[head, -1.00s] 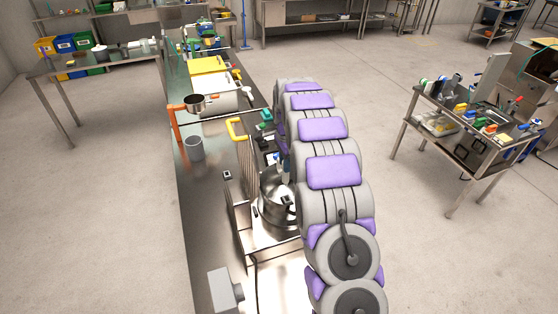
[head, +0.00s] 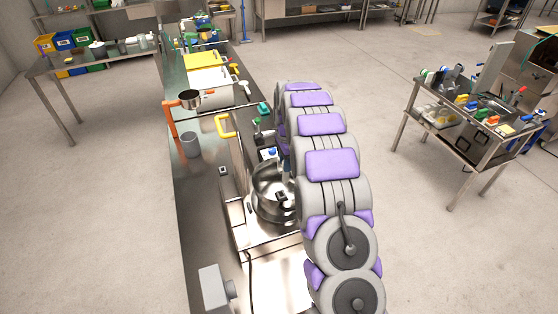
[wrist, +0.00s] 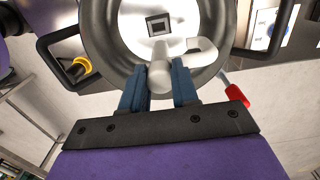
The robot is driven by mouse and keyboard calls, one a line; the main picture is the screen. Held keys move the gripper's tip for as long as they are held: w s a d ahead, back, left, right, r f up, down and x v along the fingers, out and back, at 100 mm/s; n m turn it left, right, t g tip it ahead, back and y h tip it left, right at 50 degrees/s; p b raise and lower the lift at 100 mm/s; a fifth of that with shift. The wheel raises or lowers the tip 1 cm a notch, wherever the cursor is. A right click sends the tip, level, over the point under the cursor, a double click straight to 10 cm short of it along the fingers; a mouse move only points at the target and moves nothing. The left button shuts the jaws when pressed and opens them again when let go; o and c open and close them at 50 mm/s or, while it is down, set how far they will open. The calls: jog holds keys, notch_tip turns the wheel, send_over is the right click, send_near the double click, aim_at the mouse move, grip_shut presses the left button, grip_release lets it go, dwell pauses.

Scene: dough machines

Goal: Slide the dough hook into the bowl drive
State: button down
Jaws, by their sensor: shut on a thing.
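The dough hook (wrist: 160,72) is pale grey, with a straight shank and a curved arm reaching right. My gripper (wrist: 160,84) is shut on its shank between two blue fingers. In the wrist view the hook lies in front of the steel bowl's opening (wrist: 98,25). Whether it touches the bowl cannot be told. A dark-edged square, probably the bowl drive (wrist: 158,24), shows inside the bowl, just beyond the hook and apart from it in the picture. In the head view the bowl (head: 268,207) stands left of my arm, which hides part of it and the hook.
A grey cup (head: 191,145) and a pan on an orange stand (head: 190,98) are on the bench. A red-handled item (wrist: 237,95) is right of the bowl in the wrist view. A loaded cart (head: 470,125) stands right, across open floor.

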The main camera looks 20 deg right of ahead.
jog(key=shift+d+f, duration=0.15)
jog(key=shift+f, duration=0.5)
notch_tip(320, 180, down, 3)
jog(key=shift+f+b, duration=0.1)
jog(key=shift+b, duration=0.2)
jog(key=shift+a, duration=2.5)
jog(key=shift+d, duration=2.25)
jog(key=shift+a, duration=1.1)
jog(key=shift+d, duration=0.15)
